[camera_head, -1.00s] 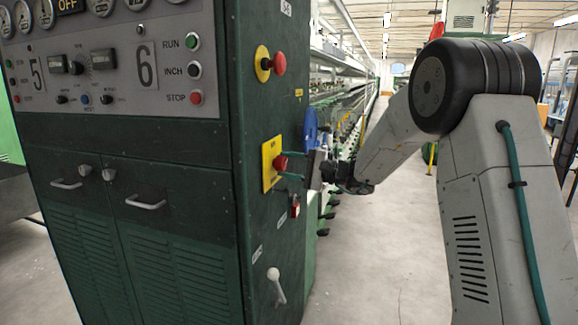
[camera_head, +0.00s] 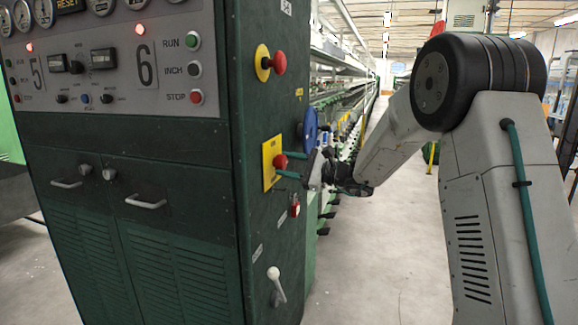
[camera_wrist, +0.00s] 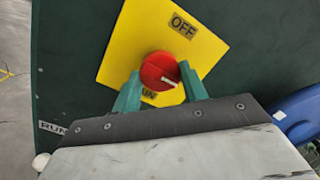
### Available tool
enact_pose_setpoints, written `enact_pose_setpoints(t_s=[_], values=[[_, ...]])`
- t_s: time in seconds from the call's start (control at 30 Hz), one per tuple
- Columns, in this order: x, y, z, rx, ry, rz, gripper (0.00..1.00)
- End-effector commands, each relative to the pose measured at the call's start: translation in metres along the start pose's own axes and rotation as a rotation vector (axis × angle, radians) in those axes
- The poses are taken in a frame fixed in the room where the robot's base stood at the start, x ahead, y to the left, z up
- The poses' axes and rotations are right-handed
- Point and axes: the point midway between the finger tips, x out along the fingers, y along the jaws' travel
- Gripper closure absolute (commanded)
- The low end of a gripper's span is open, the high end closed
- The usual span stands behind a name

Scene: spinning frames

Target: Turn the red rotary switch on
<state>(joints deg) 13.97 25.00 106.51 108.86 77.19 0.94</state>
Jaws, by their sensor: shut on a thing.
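The red rotary switch (camera_head: 280,160) sits on a yellow plate (camera_head: 268,178) on the side of the green cabinet. In the wrist view the red knob (camera_wrist: 158,71) stands between my two green fingers, with an OFF label (camera_wrist: 183,27) above it to the right and a partly hidden label below. Its white pointer mark (camera_wrist: 168,81) slants toward the lower right, away from OFF. My gripper (camera_head: 281,166) is shut on the knob from the right, and it also shows in the wrist view (camera_wrist: 160,75).
A red mushroom button (camera_head: 279,62) is above the switch. A blue round part (camera_head: 310,127) is close behind my gripper. The aisle floor (camera_head: 375,240) is open on the right.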

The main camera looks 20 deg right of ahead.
Motion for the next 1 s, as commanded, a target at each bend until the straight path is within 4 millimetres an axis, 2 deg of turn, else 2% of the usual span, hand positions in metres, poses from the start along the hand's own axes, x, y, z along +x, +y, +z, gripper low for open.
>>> enact_pose_setpoints(t_s=[0.37, 0.4, 0.43, 0.47, 0.77, 0.87, 1.0], values=[[-0.001, 0.001, -0.001, 0.005, 0.001, 0.000, 0.80], [-0.001, 0.001, -0.001, 0.005, 0.001, 0.000, 0.46], [-0.001, 0.000, -0.001, 0.005, 0.001, 0.000, 0.38], [-0.001, 0.001, -0.001, 0.005, 0.001, 0.000, 0.35], [-0.002, 0.000, 0.000, 0.003, 0.000, 0.000, 0.35], [-0.013, 0.000, 0.000, 0.004, 0.001, -0.001, 0.35], [-0.037, -0.001, 0.000, 0.004, 0.002, -0.003, 0.35]])
